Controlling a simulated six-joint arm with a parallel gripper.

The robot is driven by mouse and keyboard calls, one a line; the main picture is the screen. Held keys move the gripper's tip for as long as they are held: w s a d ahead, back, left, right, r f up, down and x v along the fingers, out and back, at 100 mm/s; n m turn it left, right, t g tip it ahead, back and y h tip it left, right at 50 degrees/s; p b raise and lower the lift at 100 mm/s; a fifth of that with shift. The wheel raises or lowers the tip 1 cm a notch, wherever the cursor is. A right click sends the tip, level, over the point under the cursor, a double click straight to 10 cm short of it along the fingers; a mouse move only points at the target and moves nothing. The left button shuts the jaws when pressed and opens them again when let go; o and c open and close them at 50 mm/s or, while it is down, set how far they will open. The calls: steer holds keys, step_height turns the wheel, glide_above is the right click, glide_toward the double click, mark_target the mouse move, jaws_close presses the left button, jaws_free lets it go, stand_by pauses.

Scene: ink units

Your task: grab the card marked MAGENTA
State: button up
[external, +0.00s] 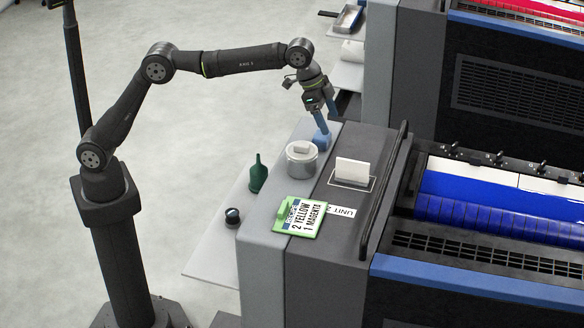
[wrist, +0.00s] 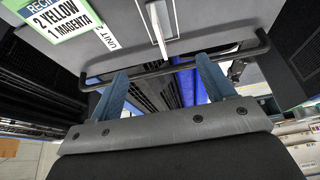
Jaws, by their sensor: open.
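A green clipboard (external: 300,217) lies on the press top and reads 2 YELLOW, 1 MAGENTA; it also shows at the upper left of the wrist view (wrist: 62,18). A blank-looking white card (external: 352,170) stands upright in an outlined spot on the press; in the wrist view it appears nearly edge-on (wrist: 157,28). I cannot read MAGENTA on that card. My gripper (external: 321,138) is behind the grey tin, away from the card. Its blue fingers are spread and empty in the wrist view (wrist: 160,78).
A green bottle (external: 258,174) and a dark knob (external: 232,216) are to the left. A black rail (external: 385,190) runs beside the card. A UNIT 2 label (external: 341,211) lies near the clipboard.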

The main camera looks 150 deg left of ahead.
mark_target(354, 161)
steer(key=c, duration=0.8)
steer(key=shift+s+d+r+t+y, duration=0.15)
steer(key=shift+s+d+t+y, duration=0.15)
steer(key=shift+d+t+y, duration=0.35)
steer(key=x, duration=1.7)
steer(key=shift+w+a, duration=0.15)
steer(key=shift+a, duration=0.15)
steer(key=shift+c, duration=0.3)
